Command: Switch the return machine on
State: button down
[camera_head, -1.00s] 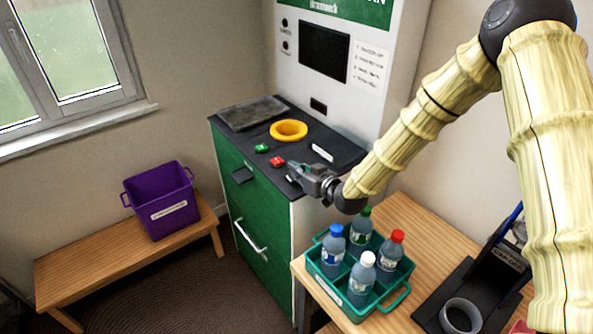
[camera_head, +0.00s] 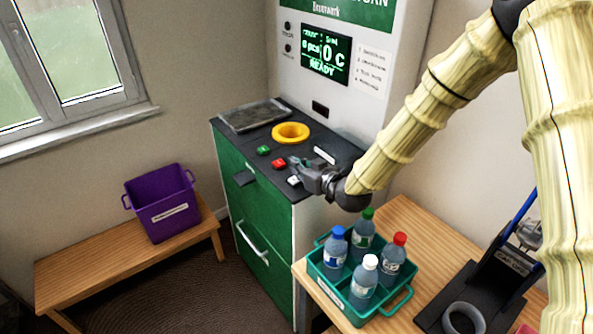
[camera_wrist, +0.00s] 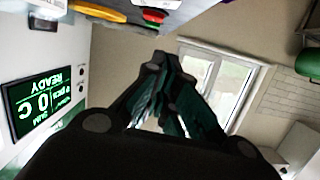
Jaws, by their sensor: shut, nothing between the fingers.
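The return machine (camera_head: 345,112) stands at the back with a green front and a dark counter top. Its screen (camera_head: 326,53) is lit with green text including "READY" and "0 C"; the lit screen also shows upside down in the wrist view (camera_wrist: 42,101). A green button (camera_head: 263,150) and a red button (camera_head: 279,163) sit on the counter. A small white piece (camera_head: 293,181) shows at the counter's front right edge. My gripper (camera_head: 296,164) is shut and empty, just right of the red button and above the white piece. Contact cannot be told.
A teal crate (camera_head: 344,299) with several capped bottles stands on the wooden table (camera_head: 408,216) below my arm. A purple bin (camera_head: 165,221) stands on a bench (camera_head: 120,249) at the left. A black holder (camera_head: 486,284) lies at the right.

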jog(key=b+v, duration=0.3)
jog(key=v, duration=0.5)
jog(key=shift+s, duration=0.35)
jog(key=shift+d, duration=0.1)
